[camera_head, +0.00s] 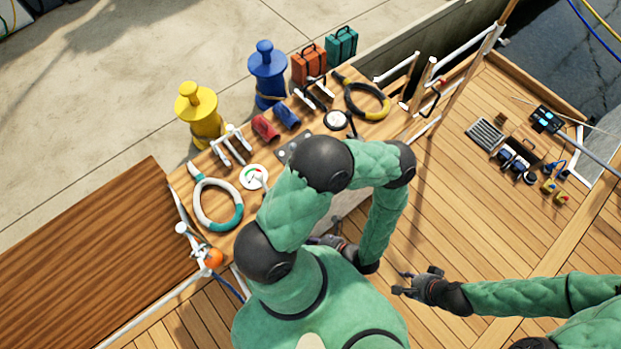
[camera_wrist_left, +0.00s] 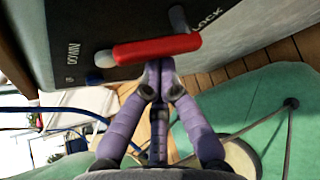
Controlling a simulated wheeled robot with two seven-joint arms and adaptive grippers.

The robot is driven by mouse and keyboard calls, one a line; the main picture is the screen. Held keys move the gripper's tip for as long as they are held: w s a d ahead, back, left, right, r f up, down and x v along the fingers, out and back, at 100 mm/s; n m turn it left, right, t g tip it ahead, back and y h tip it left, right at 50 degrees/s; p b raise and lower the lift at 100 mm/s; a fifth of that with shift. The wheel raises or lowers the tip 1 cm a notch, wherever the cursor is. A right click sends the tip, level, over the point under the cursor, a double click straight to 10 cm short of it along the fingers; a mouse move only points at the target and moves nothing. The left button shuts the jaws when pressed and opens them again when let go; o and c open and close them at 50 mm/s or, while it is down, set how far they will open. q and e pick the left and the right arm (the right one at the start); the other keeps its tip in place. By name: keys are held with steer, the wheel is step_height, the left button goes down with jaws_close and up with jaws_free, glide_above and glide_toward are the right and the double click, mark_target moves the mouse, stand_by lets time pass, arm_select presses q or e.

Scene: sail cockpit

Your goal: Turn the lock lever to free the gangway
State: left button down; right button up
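The lock lever (camera_wrist_left: 157,48) is a red bar on a dark panel (camera_wrist_left: 70,30) in the left wrist view. White lettering on the panel includes "LOCK" at the right. My left gripper (camera_wrist_left: 158,72) has its purple fingers drawn together, tips right at the underside of the red bar. I cannot tell whether they touch it. In the head view my left gripper (camera_head: 335,241) is mostly hidden by my arm, and the lever is not visible. My right gripper (camera_head: 404,282) has its fingers spread and is empty above the deck.
A wooden bench (camera_head: 180,180) holds rope rings, cleats, rolls and a gauge (camera_head: 254,177). Yellow (camera_head: 199,115) and blue (camera_head: 267,75) bollards stand behind it. A brown plank surface (camera_head: 90,255) lies at left. Small gear sits on the right deck; the deck (camera_head: 450,220) between is clear.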

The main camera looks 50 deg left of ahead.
arm_select(q)
steer(key=shift+w+r+b, duration=0.35)
steer(key=shift+w+b, duration=0.05)
steer(key=shift+w, duration=0.3)
arm_select(e)
steer(key=shift+f, duration=0.5)
arm_select(q)
steer(key=shift+s, duration=0.1)
arm_select(e)
steer(key=shift+s, duration=0.1)
